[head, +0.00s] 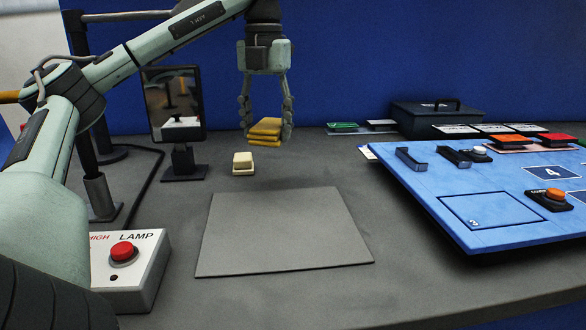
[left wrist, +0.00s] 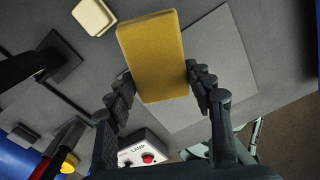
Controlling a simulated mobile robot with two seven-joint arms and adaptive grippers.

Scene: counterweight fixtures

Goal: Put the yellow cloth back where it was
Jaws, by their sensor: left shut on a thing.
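The yellow cloth (head: 265,131) is a folded stack held between the fingers of my left gripper (head: 266,112), in the air above the table. In the left wrist view the cloth (left wrist: 155,55) shows as a flat yellow block between the two dark fingers (left wrist: 160,84). A small cream block (head: 243,163) sits on the table below and a little left of the cloth; it also shows in the left wrist view (left wrist: 94,15). A grey mat (head: 284,232) lies bare on the table in front. My right gripper does not show.
A lamp box (head: 128,268) with a red button stands front left. A raised blue board (head: 480,190) with brackets and buttons fills the right. A dark case (head: 437,118) and flat coloured items (head: 343,127) lie at the back.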

